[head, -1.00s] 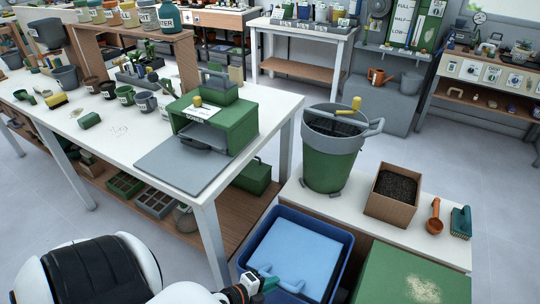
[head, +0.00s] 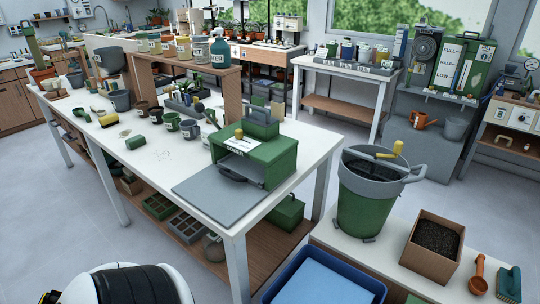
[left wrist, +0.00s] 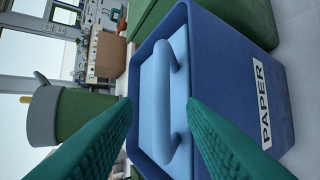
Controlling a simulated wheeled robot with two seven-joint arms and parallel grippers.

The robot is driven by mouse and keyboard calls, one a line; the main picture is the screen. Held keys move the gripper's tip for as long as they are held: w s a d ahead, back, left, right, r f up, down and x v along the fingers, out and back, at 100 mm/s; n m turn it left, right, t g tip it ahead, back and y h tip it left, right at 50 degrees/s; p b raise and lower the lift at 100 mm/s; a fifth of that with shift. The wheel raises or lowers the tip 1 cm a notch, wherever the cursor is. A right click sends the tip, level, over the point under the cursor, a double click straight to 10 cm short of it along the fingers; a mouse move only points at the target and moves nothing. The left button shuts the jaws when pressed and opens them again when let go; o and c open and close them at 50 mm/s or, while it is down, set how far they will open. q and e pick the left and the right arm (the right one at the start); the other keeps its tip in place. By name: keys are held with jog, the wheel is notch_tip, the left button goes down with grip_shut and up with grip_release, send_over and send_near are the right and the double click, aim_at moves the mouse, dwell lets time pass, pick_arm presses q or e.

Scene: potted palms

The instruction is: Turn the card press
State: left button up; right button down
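A green boxy press (head: 256,160) stands on the white table with a grey board (head: 215,188) in front. A grey-handled block, a white label and a yellow knob (head: 239,134) are on top. No lettering on it clearly names it the card press. My left gripper (left wrist: 159,102) shows only in the left wrist view, open, its green fingers apart on either side of a light blue handle (left wrist: 163,75). Contact with the handle cannot be told. The handle is on a light blue slab (head: 320,282) inside a blue bin (left wrist: 225,75) marked PAPER. My right gripper is not in view.
A green bucket (head: 364,205) with a yellow-knobbed crank stands on the low bench right of the table. Beside it are a box of soil (head: 433,238), an orange scoop (head: 478,273) and a brush (head: 508,283). Pots and cups (head: 172,122) stand on the table left of the press.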

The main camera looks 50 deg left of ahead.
pick_arm(q)
jog(key=v, duration=0.9)
jog(key=shift+b, duration=0.35)
